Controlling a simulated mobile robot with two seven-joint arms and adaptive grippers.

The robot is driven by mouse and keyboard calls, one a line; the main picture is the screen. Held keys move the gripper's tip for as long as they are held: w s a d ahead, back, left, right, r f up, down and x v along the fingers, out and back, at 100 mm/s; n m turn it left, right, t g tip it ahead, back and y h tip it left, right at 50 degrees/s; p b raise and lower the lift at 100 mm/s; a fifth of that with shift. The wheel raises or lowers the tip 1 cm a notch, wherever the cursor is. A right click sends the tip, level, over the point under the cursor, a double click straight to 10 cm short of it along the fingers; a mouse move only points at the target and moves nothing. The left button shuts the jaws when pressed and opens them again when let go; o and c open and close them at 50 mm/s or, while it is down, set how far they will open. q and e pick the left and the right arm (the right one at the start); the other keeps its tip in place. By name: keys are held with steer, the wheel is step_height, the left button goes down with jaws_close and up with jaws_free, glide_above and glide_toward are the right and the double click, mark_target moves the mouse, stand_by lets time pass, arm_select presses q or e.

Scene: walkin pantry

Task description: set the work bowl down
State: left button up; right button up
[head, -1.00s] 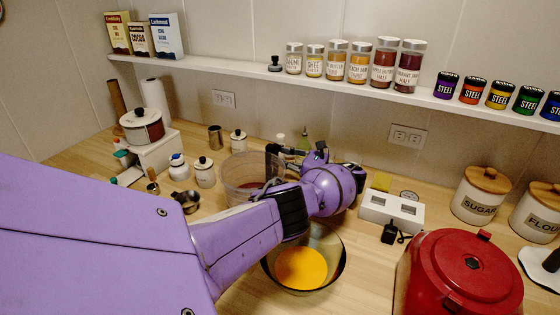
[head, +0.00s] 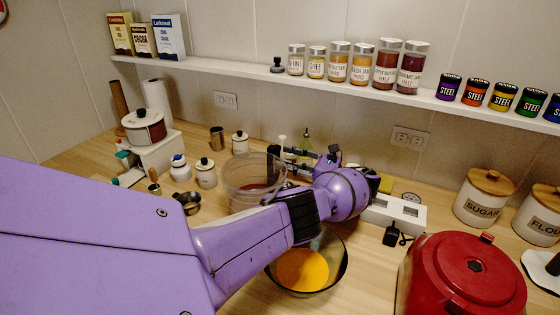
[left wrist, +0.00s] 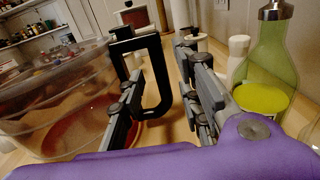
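The clear work bowl (head: 240,183), with reddish contents and a black handle (head: 274,163), appears to stand upright on the wooden counter; my arm hides part of its base. My left gripper (head: 293,161) is at the handle on the bowl's right side. In the left wrist view the bowl (left wrist: 50,100) is at left. Its black loop handle (left wrist: 158,75) lies between the spread grey fingers, with a gap to the right finger; contact with the left finger is unclear. My right gripper does not show.
A glass bowl of orange contents (head: 303,270) sits below my left forearm. A green bottle (left wrist: 262,75) stands close to the right finger. A white block with square openings (head: 398,212) and a red lidded appliance (head: 465,275) are to the right. Small jars (head: 206,173) stand left.

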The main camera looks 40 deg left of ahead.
arm_select(q)
steer(key=b+v, duration=0.1)
steer(key=v, duration=0.7)
steer(key=shift+f, duration=0.15)
steer(key=shift+w+d, duration=0.1)
steer(key=shift+d, duration=0.25)
